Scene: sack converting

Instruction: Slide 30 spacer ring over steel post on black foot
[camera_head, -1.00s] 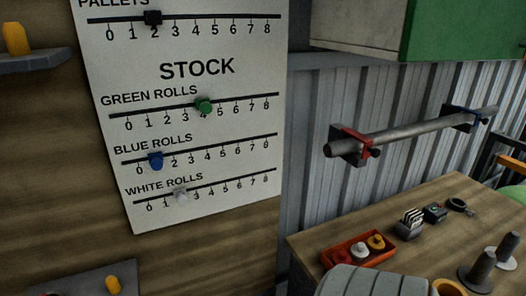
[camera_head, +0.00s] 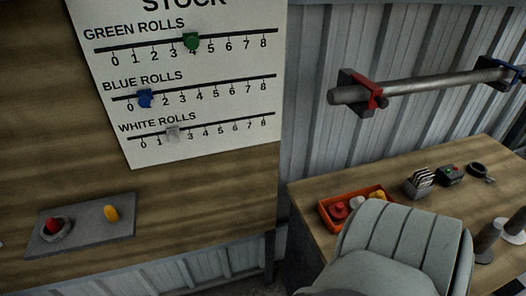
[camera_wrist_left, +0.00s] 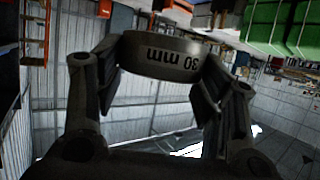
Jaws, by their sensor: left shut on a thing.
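In the left wrist view, my left gripper (camera_wrist_left: 160,75) is shut on a grey spacer ring (camera_wrist_left: 163,55), with one finger on each side. The ring's label reads "30 mm" upside down. Neither the ring nor my left fingertips show in the head view. My right gripper is not in view.
On the wooden table (camera_head: 312,196) are a red-orange tray (camera_head: 327,213) of coloured pieces, a card holder (camera_head: 420,186), a small green-topped box (camera_head: 450,174) and a black ring (camera_head: 480,172). My pale arm link hides the table's front. A roller bar (camera_head: 430,87) is on the wall.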

